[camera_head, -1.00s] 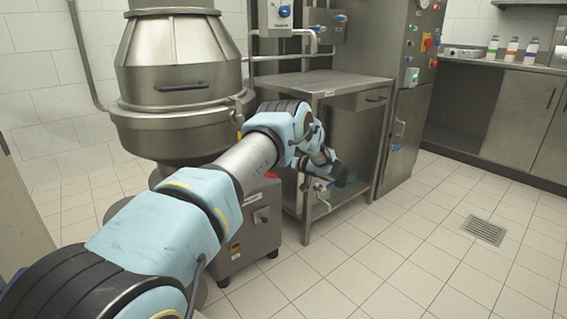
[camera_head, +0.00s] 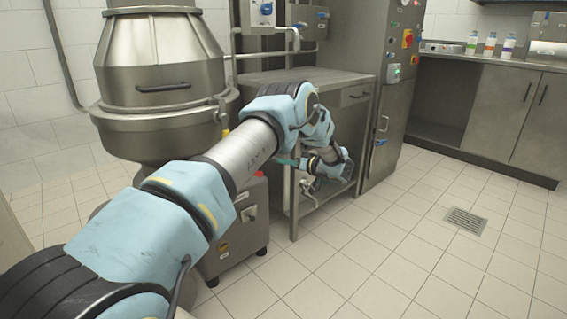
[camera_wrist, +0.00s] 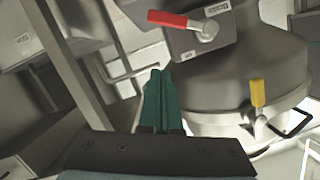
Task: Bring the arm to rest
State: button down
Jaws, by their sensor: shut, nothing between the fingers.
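My arm (camera_head: 225,160) reaches forward from the lower left in the head view, with its wrist bent down in front of the steel table. My gripper (camera_wrist: 158,75) shows in the wrist view with its two green fingers together and nothing between them. In the head view only a little of the green fingers (camera_head: 285,162) shows, pointing left towards the filler machine. The wrist hides part of the table's open underside.
The steel filler machine (camera_head: 160,100) stands to the left. A red handle (camera_wrist: 170,18) and a yellow handle (camera_wrist: 257,92) show near the fingers in the wrist view. The steel table (camera_head: 330,78) and a cabinet (camera_head: 390,110) stand behind. Tiled floor (camera_head: 390,240) is clear at right.

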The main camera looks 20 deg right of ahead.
jog(key=w+a+r+m+t+h, duration=0.1)
jog(key=w+a+r+m+h, duration=0.15)
jog(key=w+r+h, duration=0.5)
jog(key=s+a+r+m+g+h, duration=0.1)
jog(key=s+a+r+g+h, duration=0.1)
jog(key=s+a+r, duration=0.4)
jog(key=s+a+f+g, duration=0.1)
jog(key=s+a+g, duration=0.2)
jog(key=s+a, duration=0.65)
jog(key=s+a+f+n+g+y, duration=0.1)
jog(key=s+a+g, duration=0.45)
jog(key=s, duration=0.75)
jog(key=s+a+g, duration=0.2)
jog(key=s+a, duration=0.8)
jog(key=s, duration=0.2)
notch_tip(320, 180, up, 24)
jog(key=p, duration=2.4)
jog(key=shift+a+f, duration=0.25)
jog(key=shift+a, duration=0.05)
